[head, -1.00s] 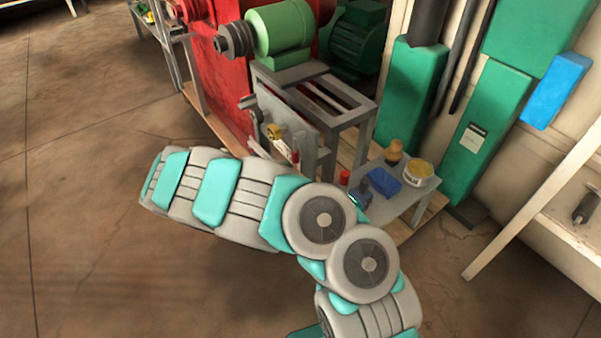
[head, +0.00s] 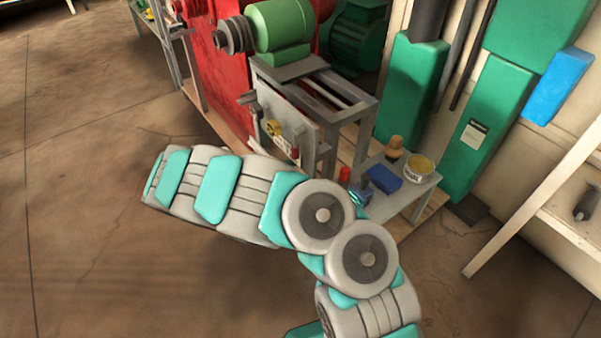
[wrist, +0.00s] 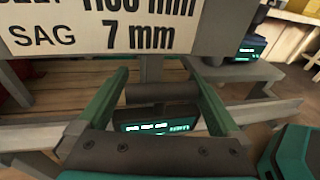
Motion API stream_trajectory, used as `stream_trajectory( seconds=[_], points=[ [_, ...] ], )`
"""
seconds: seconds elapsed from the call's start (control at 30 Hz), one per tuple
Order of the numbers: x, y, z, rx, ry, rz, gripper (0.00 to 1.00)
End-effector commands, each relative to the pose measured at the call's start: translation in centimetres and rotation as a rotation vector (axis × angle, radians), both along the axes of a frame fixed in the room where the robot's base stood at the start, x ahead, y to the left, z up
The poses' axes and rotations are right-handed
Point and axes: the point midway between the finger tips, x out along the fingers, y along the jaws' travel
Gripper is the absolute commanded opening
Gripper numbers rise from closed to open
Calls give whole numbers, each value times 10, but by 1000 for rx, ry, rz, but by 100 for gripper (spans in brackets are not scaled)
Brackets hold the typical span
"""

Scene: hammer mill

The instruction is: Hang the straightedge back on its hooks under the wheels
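My gripper (wrist: 160,80) shows in the wrist view as two green fingers spread wide apart. A dark horizontal bar and a dark box with a lit display show between or behind them; I cannot tell whether they touch the fingers. A white sign (wrist: 100,28) reading "SAG 7 mm" is just above and beyond the fingertips. In the head view my arm hides the gripper. The grey-black wheels (head: 235,37) sit on the shaft by the green motor housing, above a grey panel (head: 285,122) with a yellow tool. I cannot make out the straightedge or its hooks for certain.
A low grey table (head: 400,195) right of the stand holds a blue box (head: 385,174), a tub (head: 418,167) and a red-topped item. A grey frame stand (head: 345,105) is behind the panel. The brown floor (head: 90,200) at left is clear.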

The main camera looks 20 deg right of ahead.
Motion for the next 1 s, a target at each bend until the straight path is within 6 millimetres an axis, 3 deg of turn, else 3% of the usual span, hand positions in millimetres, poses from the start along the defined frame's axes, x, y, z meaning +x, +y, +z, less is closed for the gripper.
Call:
stream_trajectory(
  seconds=[0.27, 0.7, 1.0],
  points=[
    [0, 5, 0, 1, 0, 1, 100],
    [-7, 66, 10, 1, 0, 2, 100],
    [-8, 77, 12, 0, 0, 0, 100]
  ],
)
